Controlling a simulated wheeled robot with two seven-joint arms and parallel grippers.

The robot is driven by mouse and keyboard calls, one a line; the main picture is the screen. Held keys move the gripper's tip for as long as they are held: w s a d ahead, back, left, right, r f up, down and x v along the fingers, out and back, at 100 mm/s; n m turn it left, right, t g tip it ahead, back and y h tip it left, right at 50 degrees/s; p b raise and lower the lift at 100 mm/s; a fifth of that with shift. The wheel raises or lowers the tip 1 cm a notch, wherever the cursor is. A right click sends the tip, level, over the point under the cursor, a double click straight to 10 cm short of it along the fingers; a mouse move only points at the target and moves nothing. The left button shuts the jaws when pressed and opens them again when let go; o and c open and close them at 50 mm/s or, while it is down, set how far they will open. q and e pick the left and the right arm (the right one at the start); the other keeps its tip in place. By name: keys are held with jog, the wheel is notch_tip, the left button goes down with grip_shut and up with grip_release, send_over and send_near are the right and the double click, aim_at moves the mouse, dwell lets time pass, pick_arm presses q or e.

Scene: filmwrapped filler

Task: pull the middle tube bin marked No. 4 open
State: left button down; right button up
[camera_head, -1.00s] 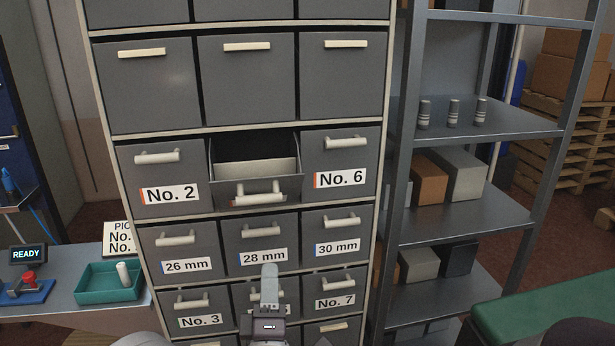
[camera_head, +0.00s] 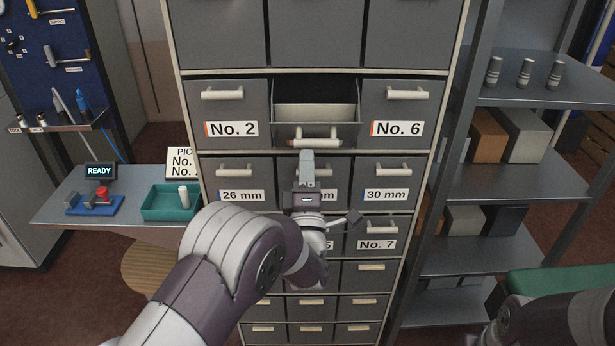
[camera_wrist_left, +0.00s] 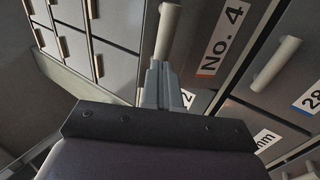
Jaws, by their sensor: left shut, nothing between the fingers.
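The No. 4 bin (camera_head: 316,112) is the middle one of its row, between No. 2 (camera_head: 231,128) and No. 6 (camera_head: 397,128). It stands pulled out, with its inside showing from above. Its pale handle (camera_head: 317,133) is on the front. My left gripper (camera_head: 306,157) is shut and empty, just below that handle in the head view, and covers part of the 28 mm bin. In the left wrist view the No. 4 label (camera_wrist_left: 221,40) and handle (camera_wrist_left: 167,32) lie just beyond the shut fingertips (camera_wrist_left: 159,66); contact cannot be told. My right gripper is not visible.
The cabinet's other bins, such as 26 mm (camera_head: 235,195), 30 mm (camera_head: 386,195) and No. 7 (camera_head: 376,244), look shut. A bench with a teal tray (camera_head: 157,214) stands left. A metal shelf rack (camera_head: 520,180) stands right. A green surface (camera_head: 560,281) is at lower right.

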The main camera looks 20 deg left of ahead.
aim_at(308, 126)
pick_arm(q)
jog(key=shift+w+d+r, duration=0.1)
jog(key=shift+w+r, duration=0.1)
jog(key=shift+w, duration=0.15)
jog(key=shift+w+r, duration=0.1)
jog(key=shift+r, duration=0.05)
jog(key=shift+w+a+r+b, duration=0.2)
jog(key=shift+w+r+b, duration=0.05)
jog(key=shift+r+b, duration=0.25)
jog(key=shift+w+r, duration=0.2)
jog(key=shift+r, duration=0.3)
